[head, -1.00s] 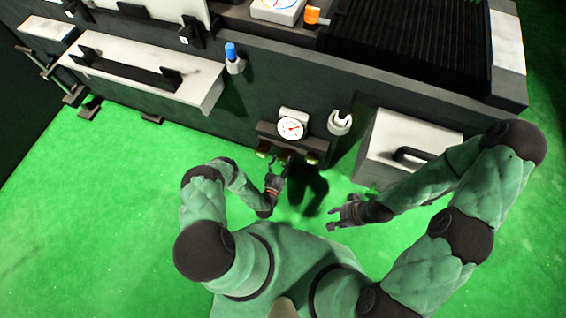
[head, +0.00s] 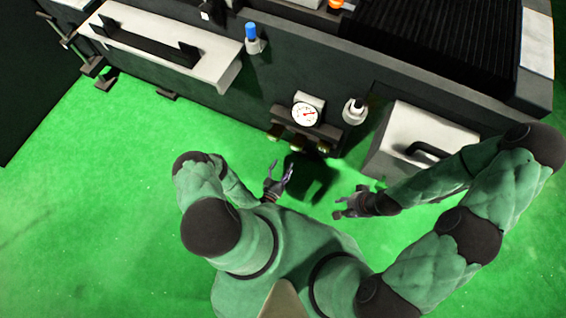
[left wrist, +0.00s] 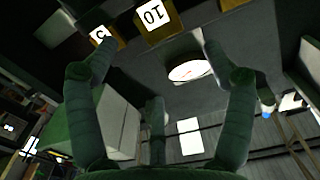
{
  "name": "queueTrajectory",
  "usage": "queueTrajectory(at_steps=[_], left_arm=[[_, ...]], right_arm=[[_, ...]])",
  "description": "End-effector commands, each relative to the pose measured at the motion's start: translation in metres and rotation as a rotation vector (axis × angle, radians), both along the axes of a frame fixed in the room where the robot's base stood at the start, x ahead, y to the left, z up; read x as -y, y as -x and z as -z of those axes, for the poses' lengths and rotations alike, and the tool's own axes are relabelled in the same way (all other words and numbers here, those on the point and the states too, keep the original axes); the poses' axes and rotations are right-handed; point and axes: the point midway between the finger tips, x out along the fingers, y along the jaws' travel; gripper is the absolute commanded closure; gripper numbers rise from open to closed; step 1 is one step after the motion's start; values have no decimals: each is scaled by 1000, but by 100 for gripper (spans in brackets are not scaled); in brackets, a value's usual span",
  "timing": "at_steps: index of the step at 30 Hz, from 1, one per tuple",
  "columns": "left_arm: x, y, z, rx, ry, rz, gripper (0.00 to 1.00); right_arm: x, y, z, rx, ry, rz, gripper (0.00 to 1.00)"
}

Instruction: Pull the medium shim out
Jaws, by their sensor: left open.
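Several brass shims sit in a row in a dark holder under the dial gauge on the machine's front. The middle one, the medium shim (head: 299,141), is small in the head view. In the left wrist view a brass block marked 10 (left wrist: 155,22) is at the top middle, with one marked 5 (left wrist: 100,38) left of it and a partly cut-off one at the top right. My left gripper (head: 281,167) is open and empty, its fingers apart, below and in front of the shims. My right gripper (head: 340,207) appears open and empty, lower right.
The dial gauge (head: 305,114) is above the shims. A blue-topped piece (head: 251,38) stands in a left bracket; a white bracket (head: 354,111) is on the right. A pale box with a black handle (head: 425,150) juts out at right. Green floor is clear at left.

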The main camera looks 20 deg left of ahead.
Motion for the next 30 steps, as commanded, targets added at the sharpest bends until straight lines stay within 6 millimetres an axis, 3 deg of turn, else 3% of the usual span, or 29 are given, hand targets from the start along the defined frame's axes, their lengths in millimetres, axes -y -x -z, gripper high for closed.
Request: queueTrajectory(at_steps=[10, 26, 30], left_arm=[[0, 17, 0, 1, 0, 0, 18], [0, 17, 0, 1, 0, 1, 18], [-2, 8, -2, -39, 11, 23, 18]], right_arm=[[0, 0, 0, 0, 0, 0, 60], [0, 0, 0, 0, 0, 0, 60], [0, 0, -2, 0, 0, 0, 60]])
